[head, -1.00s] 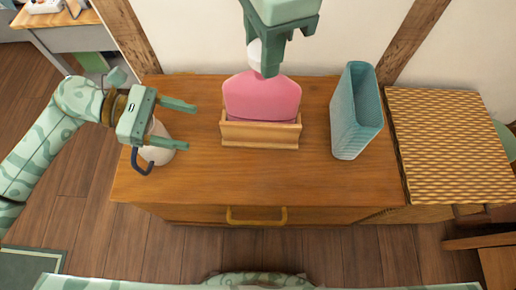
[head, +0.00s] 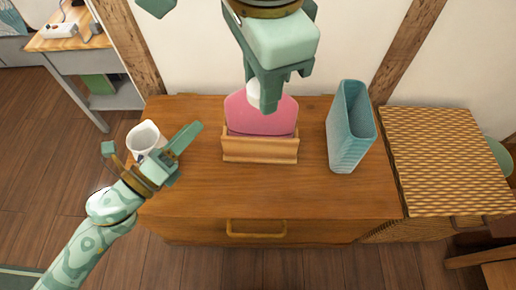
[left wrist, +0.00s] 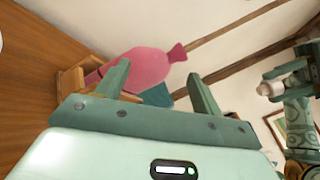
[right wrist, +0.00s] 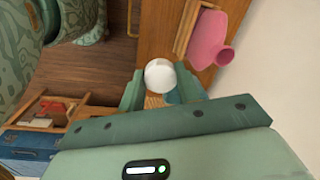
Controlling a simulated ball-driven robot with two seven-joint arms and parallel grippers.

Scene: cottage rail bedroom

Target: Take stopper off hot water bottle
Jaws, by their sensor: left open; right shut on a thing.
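The pink hot water bottle (head: 262,120) stands upright in a wooden holder (head: 260,150) on the dresser. Its neck is bare in the left wrist view (left wrist: 175,52) and the right wrist view (right wrist: 224,55). My right gripper (head: 267,92) is shut on the white stopper (right wrist: 160,76), apart from the neck. The stopper also shows in the left wrist view (left wrist: 270,89); in the head view a finger partly hides it. My left gripper (head: 194,132) is open and empty, left of the holder, its fingers overlapping in the head view.
A white mug (head: 145,137) stands on the dresser (head: 205,196) behind my left gripper. A tall blue ribbed container (head: 349,130) stands right of the holder. A woven-topped piece (head: 450,155) adjoins the dresser's right side. The dresser's front strip is clear.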

